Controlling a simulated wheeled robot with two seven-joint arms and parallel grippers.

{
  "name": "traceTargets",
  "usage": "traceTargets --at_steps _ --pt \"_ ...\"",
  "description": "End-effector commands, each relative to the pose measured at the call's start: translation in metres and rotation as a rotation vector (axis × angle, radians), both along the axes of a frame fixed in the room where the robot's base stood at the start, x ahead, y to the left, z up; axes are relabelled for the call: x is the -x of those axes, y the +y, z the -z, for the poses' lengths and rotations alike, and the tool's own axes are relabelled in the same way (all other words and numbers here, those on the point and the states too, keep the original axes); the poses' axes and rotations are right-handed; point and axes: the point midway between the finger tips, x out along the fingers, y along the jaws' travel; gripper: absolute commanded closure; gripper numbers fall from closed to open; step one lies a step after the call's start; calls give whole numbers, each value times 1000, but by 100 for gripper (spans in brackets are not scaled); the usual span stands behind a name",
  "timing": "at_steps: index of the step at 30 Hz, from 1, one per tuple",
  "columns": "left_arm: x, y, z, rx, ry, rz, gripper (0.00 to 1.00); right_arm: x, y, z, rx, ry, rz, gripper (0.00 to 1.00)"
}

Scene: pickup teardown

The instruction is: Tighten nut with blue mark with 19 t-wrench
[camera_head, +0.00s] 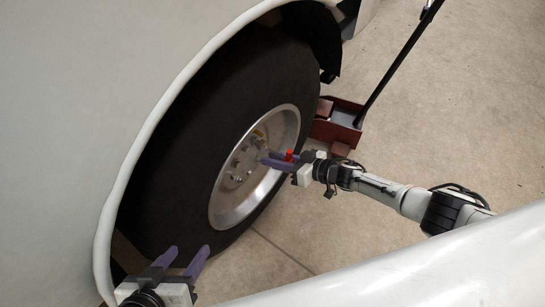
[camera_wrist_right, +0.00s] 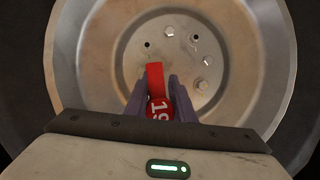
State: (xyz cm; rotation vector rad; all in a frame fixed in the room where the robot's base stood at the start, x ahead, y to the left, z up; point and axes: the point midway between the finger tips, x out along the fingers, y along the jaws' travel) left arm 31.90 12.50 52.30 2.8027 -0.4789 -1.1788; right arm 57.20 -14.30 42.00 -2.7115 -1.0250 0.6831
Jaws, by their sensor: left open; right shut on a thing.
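My right gripper (camera_head: 276,161) is shut on a red t-wrench (camera_wrist_right: 155,82), with "19" readable on its red end between the fingers in the right wrist view. In the head view a small red part of the wrench (camera_head: 289,155) shows at the fingers, in front of the wheel hub. I cannot make out a blue mark, and whether the wrench touches a nut is unclear. My left gripper (camera_head: 186,256) is open and empty, low beside the tire.
The black tire (camera_head: 165,190) sits in the white vehicle's wheel arch (camera_head: 160,105). A dark red box-like jack or tray (camera_head: 335,130) with a long black handle (camera_head: 395,70) stands on the floor behind my right gripper. The floor at right is clear.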

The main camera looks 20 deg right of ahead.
Motion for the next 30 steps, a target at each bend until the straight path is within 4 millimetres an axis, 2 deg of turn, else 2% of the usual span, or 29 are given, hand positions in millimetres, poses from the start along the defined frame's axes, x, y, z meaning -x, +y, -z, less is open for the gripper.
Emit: traceTargets --at_steps 5,17,30 --pt "0 1 -3 0 0 -1 49 3 -2 0 2 2 -1 100" --pt "0 1 -17 0 0 -1 49 31 -24 0 5 3 0 100" --pt "0 1 -16 0 0 -1 49 32 -25 2 3 2 -1 100"
